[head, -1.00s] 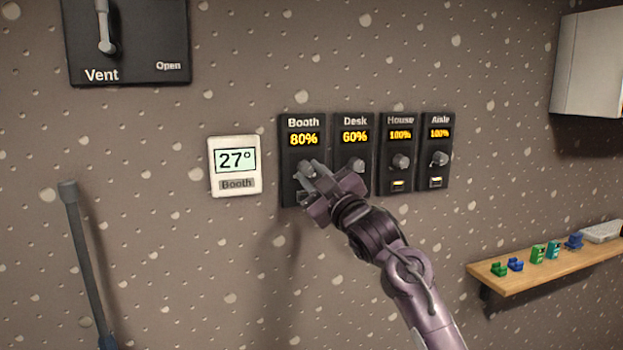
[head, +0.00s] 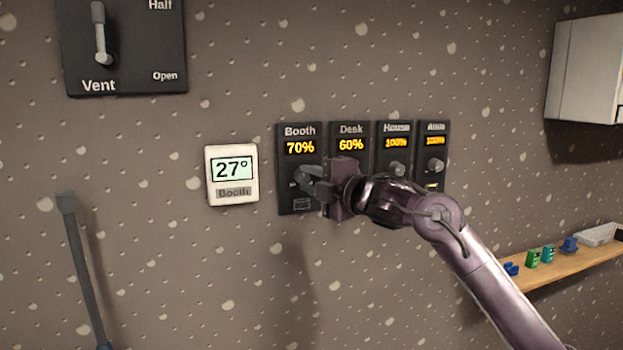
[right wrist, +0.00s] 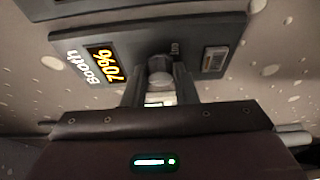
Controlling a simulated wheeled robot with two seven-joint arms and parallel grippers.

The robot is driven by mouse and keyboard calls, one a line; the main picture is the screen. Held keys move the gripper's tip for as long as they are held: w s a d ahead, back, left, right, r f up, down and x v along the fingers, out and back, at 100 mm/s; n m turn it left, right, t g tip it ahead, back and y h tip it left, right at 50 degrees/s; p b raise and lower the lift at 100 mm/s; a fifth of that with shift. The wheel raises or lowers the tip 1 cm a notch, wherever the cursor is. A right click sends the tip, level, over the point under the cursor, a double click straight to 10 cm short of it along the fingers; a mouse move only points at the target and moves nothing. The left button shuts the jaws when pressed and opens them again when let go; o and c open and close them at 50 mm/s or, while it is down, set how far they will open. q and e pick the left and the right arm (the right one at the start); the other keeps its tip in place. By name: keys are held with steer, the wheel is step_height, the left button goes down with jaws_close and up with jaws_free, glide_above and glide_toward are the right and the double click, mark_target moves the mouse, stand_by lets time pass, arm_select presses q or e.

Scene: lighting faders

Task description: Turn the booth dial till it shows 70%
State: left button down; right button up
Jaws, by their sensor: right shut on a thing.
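The Booth panel (head: 288,163) is a dark plate on the wall, and its display (head: 300,147) reads 70%. My right gripper (head: 308,182) is shut on the booth dial, which it mostly hides in the head view. In the right wrist view the round grey dial (right wrist: 160,70) sits between the two fingers of my right gripper (right wrist: 160,88), under the 70% display (right wrist: 108,65). A small rectangular button or light (right wrist: 214,59) is beyond the dial. My left gripper is not in view.
Desk panel (head: 350,128) reads 60%. House (head: 396,127) and Aisle panels stand to its right, partly behind my arm. A thermostat (head: 231,192) showing 27° is left of Booth. A wooden shelf (head: 565,272) with small items is lower right. A Vent lever panel (head: 140,45) is upper left.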

steer(key=shift+r+n+g+h+p, duration=0.15)
steer(key=shift+n+g+h+p, duration=0.3)
steer(key=shift+n, duration=0.95)
steer(key=o, duration=1)
steer(key=shift+h, duration=0.25)
steer(key=shift+s+d+b, duration=0.25)
steer(key=shift+s+b, duration=0.05)
steer(key=shift+b, duration=0.15)
steer(key=b+v, duration=0.3)
steer(key=v, duration=0.4)
